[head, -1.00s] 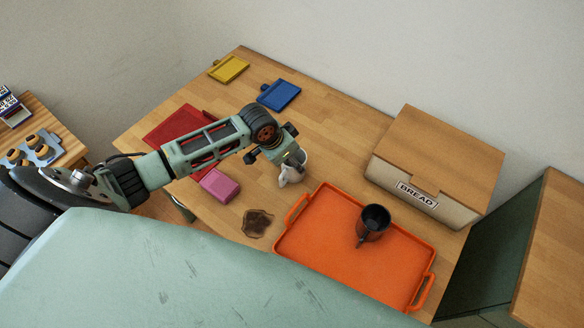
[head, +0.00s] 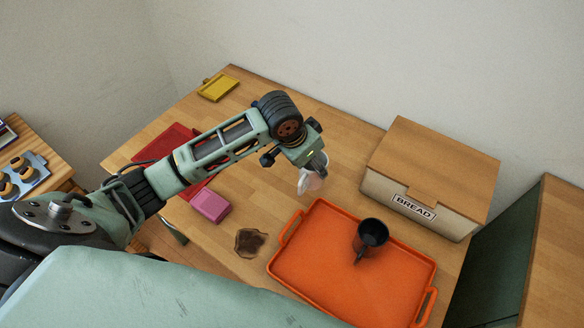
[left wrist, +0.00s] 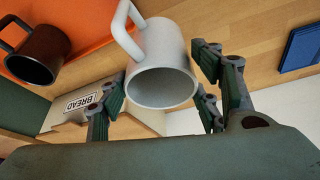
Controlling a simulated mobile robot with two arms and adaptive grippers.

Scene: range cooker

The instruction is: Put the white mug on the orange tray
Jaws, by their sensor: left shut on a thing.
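The white mug (head: 310,183) hangs tilted in my left gripper (head: 318,166), just past the far left corner of the orange tray (head: 335,285). The gripper is shut on the mug and partly covers it. In the left wrist view the white mug (left wrist: 165,65) sits between the fingers, its open mouth toward the camera and its handle to the upper left. A black mug (head: 371,236) stands on the far right part of the tray. It also shows in the left wrist view (left wrist: 38,55). My right gripper is not in view.
A bread box (head: 425,180) stands behind the tray. A red board (head: 175,150) and a yellow board (head: 217,88) lie farther left. The tray's left and front parts are clear.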

